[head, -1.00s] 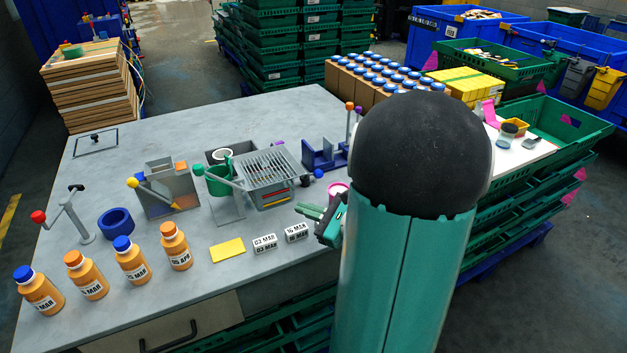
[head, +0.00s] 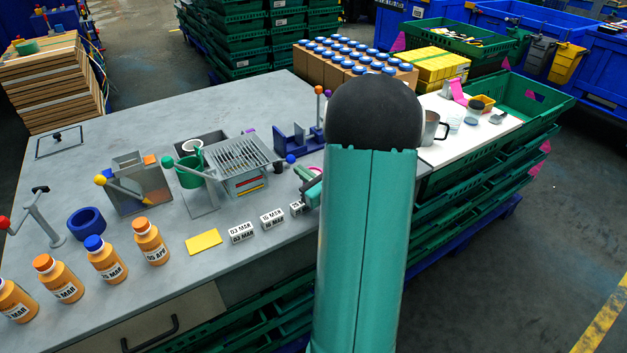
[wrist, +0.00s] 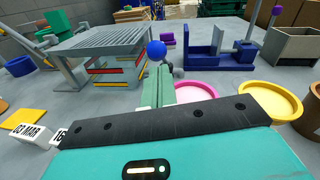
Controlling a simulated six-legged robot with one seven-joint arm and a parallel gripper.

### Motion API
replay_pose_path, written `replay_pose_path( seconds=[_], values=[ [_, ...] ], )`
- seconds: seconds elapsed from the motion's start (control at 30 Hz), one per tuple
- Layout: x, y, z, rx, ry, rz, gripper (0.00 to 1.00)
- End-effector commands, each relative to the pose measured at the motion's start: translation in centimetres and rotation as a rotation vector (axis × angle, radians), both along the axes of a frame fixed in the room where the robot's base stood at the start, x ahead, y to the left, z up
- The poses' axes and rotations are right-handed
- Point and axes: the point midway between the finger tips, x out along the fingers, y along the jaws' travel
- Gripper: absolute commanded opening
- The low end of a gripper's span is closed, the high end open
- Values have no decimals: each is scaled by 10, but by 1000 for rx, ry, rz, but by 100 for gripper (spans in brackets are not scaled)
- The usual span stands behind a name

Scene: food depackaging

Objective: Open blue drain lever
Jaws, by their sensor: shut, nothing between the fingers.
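The drain lever's blue ball knob (head: 291,159) sits at the right side of the slotted grey drain rack (head: 238,152). In the wrist view the blue knob (wrist: 156,50) is straight ahead, just above and beyond my fingertips, with its grey stem partly hidden behind them. The rack (wrist: 100,42) stands left of it there. My gripper (wrist: 157,88) is shut and empty, its green fingers pointing toward the knob with no clear contact. In the head view my gripper (head: 306,180) is just below and right of the knob, partly hidden by my arm.
A purple-blue holder (wrist: 206,60) stands behind right of the knob. A pink ring dish (wrist: 195,90) and a yellow dish (wrist: 268,98) lie near my gripper. Date blocks (head: 272,218), a yellow card (head: 204,242) and orange bottles (head: 150,242) line the front edge.

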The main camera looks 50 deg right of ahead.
Motion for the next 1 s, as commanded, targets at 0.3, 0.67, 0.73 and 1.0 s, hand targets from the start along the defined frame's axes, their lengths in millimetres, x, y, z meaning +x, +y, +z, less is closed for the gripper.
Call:
replay_pose_path(
  seconds=[0.3,0.67,0.73,1.0],
  values=[
    [7,-1,0,0,1,-1,0],
    [18,-3,17,-1,0,1,0],
    [18,-3,16,0,1,0,0],
    [17,-3,17,0,1,0,0]
  ],
)
